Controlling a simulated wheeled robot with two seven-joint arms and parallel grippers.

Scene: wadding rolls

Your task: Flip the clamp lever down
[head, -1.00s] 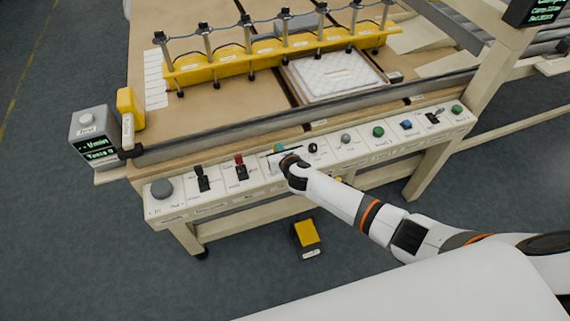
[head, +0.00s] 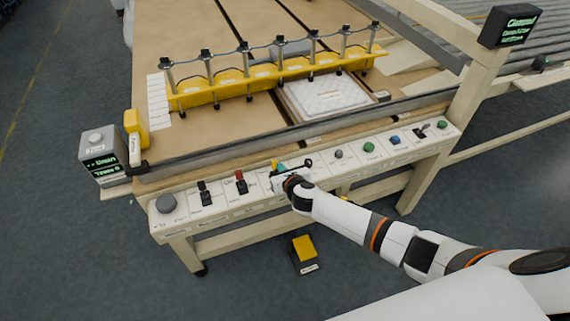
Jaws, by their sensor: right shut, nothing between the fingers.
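A light control panel (head: 222,207) runs along the front of the table and carries several levers and knobs. A black-knobbed lever (head: 308,163) lies low over the panel, just beyond my right gripper (head: 283,178). My right gripper is shut and empty, at the panel right of the red lever (head: 241,182) and the black lever (head: 205,193). My wrist hides part of the panel there, so I cannot tell whether the fingers touch the black-knobbed lever. The labels are too small to tell which is the clamp lever. My left gripper is not in view.
A yellow bar with several posts (head: 235,88) crosses the table behind a metal rail (head: 330,123). A white quilted pad (head: 325,94) lies beyond the rail. A yellow pedal (head: 304,250) stands on the floor. A green-text screen (head: 510,27) is at top right.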

